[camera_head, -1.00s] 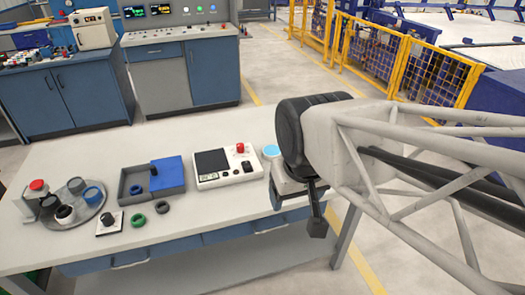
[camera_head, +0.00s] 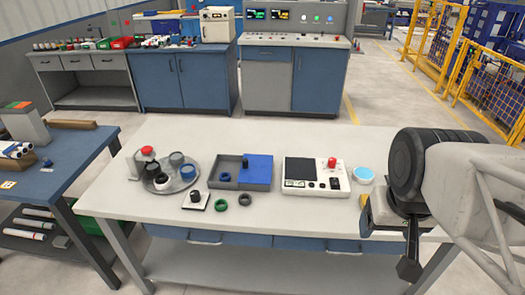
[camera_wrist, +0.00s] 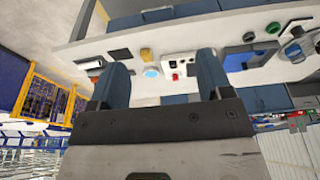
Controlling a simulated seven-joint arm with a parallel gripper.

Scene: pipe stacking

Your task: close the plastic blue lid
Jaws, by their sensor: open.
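The blue lid (camera_head: 259,170) is a flat blue panel over the right part of a grey box (camera_head: 224,185) on the white table. A small dark knob (camera_head: 245,163) shows at the lid's left edge. My gripper (camera_head: 408,268) is at the table's right end, well right of the lid, pointing down. In the wrist view my gripper (camera_wrist: 163,62) has its two fingers wide apart with nothing between them.
A control panel with a red knob (camera_head: 332,162) and a cup with light-blue top (camera_head: 364,173) stand between the box and my gripper.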

